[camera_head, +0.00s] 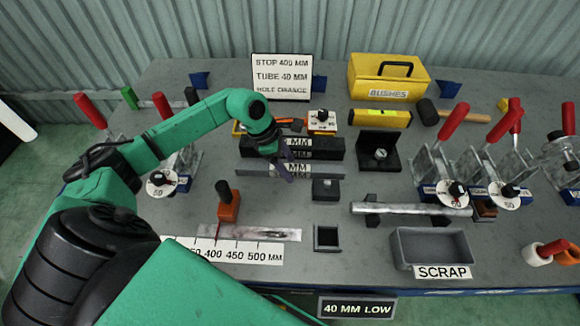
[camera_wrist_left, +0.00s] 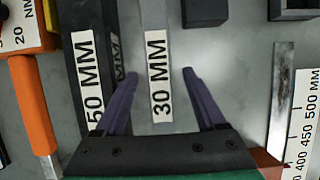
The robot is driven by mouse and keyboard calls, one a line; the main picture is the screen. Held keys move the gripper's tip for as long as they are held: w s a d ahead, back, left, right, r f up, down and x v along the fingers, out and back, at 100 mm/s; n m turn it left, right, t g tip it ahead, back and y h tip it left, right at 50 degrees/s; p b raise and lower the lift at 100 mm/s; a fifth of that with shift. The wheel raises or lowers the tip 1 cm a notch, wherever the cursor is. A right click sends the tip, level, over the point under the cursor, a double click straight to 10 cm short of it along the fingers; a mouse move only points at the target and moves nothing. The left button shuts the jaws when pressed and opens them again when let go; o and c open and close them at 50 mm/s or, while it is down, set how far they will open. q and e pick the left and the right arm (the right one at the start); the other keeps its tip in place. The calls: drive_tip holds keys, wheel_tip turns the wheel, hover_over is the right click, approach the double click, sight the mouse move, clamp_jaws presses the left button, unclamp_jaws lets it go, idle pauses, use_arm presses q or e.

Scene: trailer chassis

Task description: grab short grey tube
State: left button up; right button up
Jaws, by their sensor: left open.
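A grey tube (camera_head: 412,209) lies across two dark supports at the right of the bench. I cannot tell whether it is the short one. A wider dark rack with a 50 MM label (camera_wrist_left: 90,80) is to the left in that view. My right gripper is out of view.
A grey scrap bin (camera_head: 400,245) stands at the front right. Several red-handled clamps (camera_head: 455,122) stand at the right. A yellow bushes box (camera_head: 388,80) is at the back. An orange-and-black tool (camera_head: 229,208) stands near the front ruler (camera_head: 245,252).

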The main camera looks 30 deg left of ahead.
use_arm(q)
clamp_jaws()
drive_tip(key=shift+w+r, duration=0.1)
idle(1.2)
